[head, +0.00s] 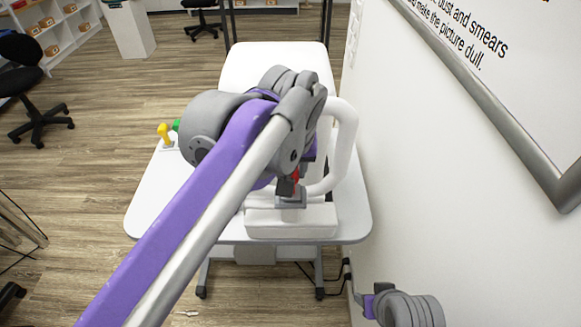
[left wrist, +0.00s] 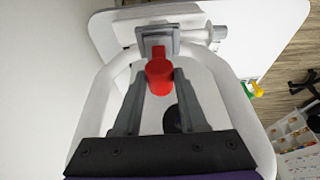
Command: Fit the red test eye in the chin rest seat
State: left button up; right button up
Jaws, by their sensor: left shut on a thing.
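The red test eye (left wrist: 160,72) is between the fingertips of my left gripper (left wrist: 160,80) in the left wrist view. The gripper is shut on it. Its narrower red end overlaps the grey square seat (left wrist: 172,36) of the chin rest; I cannot tell whether it is in the seat or just above it. In the head view my left gripper (head: 289,186) is right over the seat (head: 291,203), and only a sliver of red shows. The white chin rest (head: 345,135) stands on the table. Part of my right gripper (head: 362,300) shows low at the right, its fingers unclear.
A yellow test eye (head: 164,132) and a green one (head: 176,125) stand at the left side of the white table (head: 150,205). The wall (head: 420,200) is close on the right. A black chair (head: 35,90) stands on the floor at left.

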pick_arm(q)
jog(key=shift+p, duration=0.3)
jog(key=shift+f, duration=0.6)
dwell(0.9)
jog(key=o, duration=1.1)
jog(key=shift+c, duration=0.2)
jog(key=p+v, duration=0.1)
jog(key=v, duration=1)
jog(key=s+a+f+p, duration=0.1)
jog(key=s+a+f, duration=0.3)
jog(key=a+f, duration=0.2)
jog(key=s+a+f+t+p, duration=0.1)
jog(key=s+a+f, duration=0.3)
jog(key=f, duration=0.7)
jog(key=s+a+f+p, duration=0.1)
jog(key=s+a+f, duration=0.2)
jog(key=a+f, duration=0.4)
notch_tip(320, 180, down, 2)
jog(key=shift+s+a+f+p, duration=0.1)
jog(key=shift+s+a+p, duration=0.25)
jog(key=shift+s, duration=0.05)
